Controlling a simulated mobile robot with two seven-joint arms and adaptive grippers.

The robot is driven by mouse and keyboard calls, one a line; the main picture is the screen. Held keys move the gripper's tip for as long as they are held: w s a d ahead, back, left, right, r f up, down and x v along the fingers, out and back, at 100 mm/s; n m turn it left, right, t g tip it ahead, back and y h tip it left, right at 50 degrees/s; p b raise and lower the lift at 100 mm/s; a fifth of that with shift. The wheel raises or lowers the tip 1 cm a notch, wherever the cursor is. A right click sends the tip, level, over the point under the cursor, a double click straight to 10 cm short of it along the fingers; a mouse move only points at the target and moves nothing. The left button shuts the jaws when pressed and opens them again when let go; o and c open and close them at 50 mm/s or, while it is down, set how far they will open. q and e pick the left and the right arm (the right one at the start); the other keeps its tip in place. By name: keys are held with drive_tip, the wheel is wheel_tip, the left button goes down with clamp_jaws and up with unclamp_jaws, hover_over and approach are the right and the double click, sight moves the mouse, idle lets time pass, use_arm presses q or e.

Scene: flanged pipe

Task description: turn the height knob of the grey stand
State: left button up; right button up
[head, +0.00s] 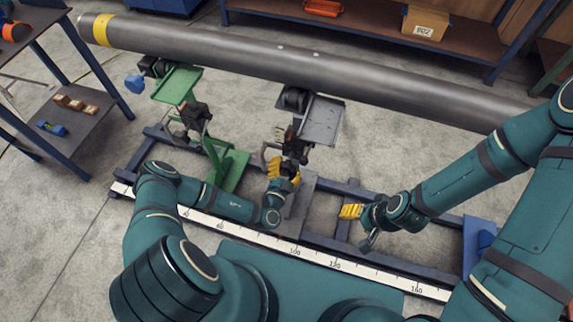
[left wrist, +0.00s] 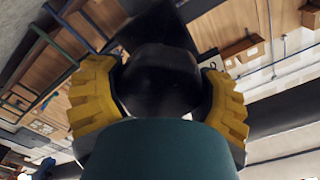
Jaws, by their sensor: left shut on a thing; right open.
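The grey stand (head: 322,122) stands under the pipe (head: 280,55) near the middle of the head view. My left gripper (head: 284,163) is at the stand's column, below its top plate. In the left wrist view its yellow fingers (left wrist: 155,95) are on both sides of a dark, faceted knob (left wrist: 160,75), shut on it. The knob is mostly hidden by the gripper in the head view. My right gripper (head: 350,211) is open and empty, low over the floor frame to the right of the grey stand.
A green stand (head: 178,85) holds the pipe further left. A blue frame with a white measuring scale (head: 255,237) runs along the floor in front. A side table (head: 75,125) with small blocks is at the left. A shelf with a box (head: 425,22) is behind the pipe.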

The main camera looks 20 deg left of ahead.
use_arm(q)
drive_tip(key=shift+w+r+m+p, duration=0.15)
drive_tip(key=shift+m+p, duration=0.4)
drive_tip(key=shift+m, duration=0.95)
drive_tip(key=o, duration=1.1)
drive_tip(key=shift+s, duration=0.4)
drive_tip(key=s, duration=1.1)
drive_tip(key=shift+s+a, duration=0.15)
drive_tip(key=shift+s, duration=0.05)
